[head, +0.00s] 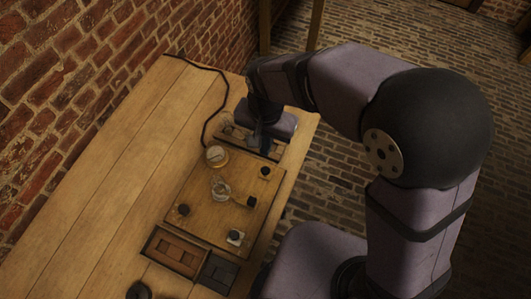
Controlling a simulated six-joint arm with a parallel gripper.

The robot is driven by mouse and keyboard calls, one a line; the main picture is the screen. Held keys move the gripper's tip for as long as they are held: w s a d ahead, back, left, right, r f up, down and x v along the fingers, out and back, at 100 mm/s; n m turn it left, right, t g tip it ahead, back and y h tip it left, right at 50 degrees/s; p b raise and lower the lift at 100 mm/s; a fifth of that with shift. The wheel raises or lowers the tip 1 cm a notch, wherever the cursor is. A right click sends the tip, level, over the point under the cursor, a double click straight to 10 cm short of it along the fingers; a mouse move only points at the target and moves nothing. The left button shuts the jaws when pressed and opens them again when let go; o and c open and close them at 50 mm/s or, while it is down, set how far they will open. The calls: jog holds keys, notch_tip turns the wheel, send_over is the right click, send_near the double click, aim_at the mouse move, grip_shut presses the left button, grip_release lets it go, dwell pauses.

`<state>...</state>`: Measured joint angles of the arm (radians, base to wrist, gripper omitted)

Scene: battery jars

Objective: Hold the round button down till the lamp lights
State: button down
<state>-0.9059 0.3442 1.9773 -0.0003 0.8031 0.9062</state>
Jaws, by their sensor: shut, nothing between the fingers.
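A wooden board (205,200) lies on the table. Near its front right corner a dark round button (235,235) sits on a small pale square base. A small clear glass piece (220,187) stands near the board's middle; it may be the lamp, and no glow shows in it. My gripper (265,150) points down beyond the board's far right part, in front of or over a wooden tray (235,133). It is shut and empty, apart from the button. Its fingertips are small and dark here, and whether they touch anything is unclear.
A round pale-faced gauge (216,155) stands at the board's far left. Several black knobs (184,210) sit on the board. A black cable (222,98) runs behind. The table's left part is clear.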

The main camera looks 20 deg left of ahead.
jog(key=shift+r, duration=0.65)
jog(key=s+d+f+n+g+h, duration=0.1)
jog(key=s+d+f+n, duration=0.1)
jog(key=d+n, duration=0.3)
jog(key=s+d+f+n, duration=0.2)
jog(key=s+d+n, duration=0.15)
jog(key=d, duration=0.25)
jog(key=w+d+r+m, duration=0.2)
jog(key=d+m, duration=0.2)
jog(key=d, duration=0.6)
jog(key=w+d+r+m, duration=0.1)
jog(key=w+d+m, duration=0.1)
jog(key=d+m, duration=0.5)
notch_tip(320, 180, down, 18)
jog(key=d+n+b, duration=0.2)
jog(key=b, duration=1.6)
jog(key=shift+f+t+y+b, duration=0.25)
jog(key=shift+t+y+b, duration=0.15)
